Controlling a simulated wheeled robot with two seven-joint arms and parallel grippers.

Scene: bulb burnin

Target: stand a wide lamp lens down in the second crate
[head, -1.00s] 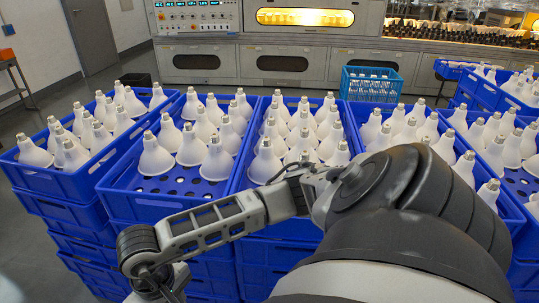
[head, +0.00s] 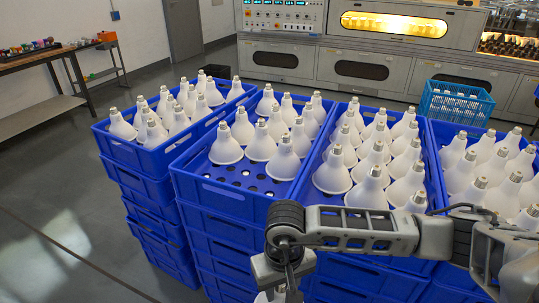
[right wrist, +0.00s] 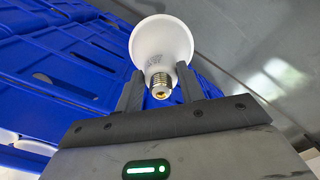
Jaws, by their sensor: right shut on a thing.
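A wide white lamp (right wrist: 160,45) with a screw cap is held in my right gripper (right wrist: 160,82). The fingers are on either side of its neck and cap, with the cap towards the wrist camera. In the head view my right gripper (head: 281,272) is in front of the crate stacks, below the rims, and only a sliver of the lamp (head: 268,297) shows at the bottom edge. The second blue crate from the left (head: 225,192) holds several white lamps, lens down with caps up. Bare holes show at its front. My left gripper is not in view.
The leftmost crate (head: 130,152) and the third crate (head: 335,208) hold similar lamps. More crates stand at right. A light blue crate (head: 455,103) is behind. Grey floor (head: 60,225) is open at left, with a workbench (head: 45,55) beyond.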

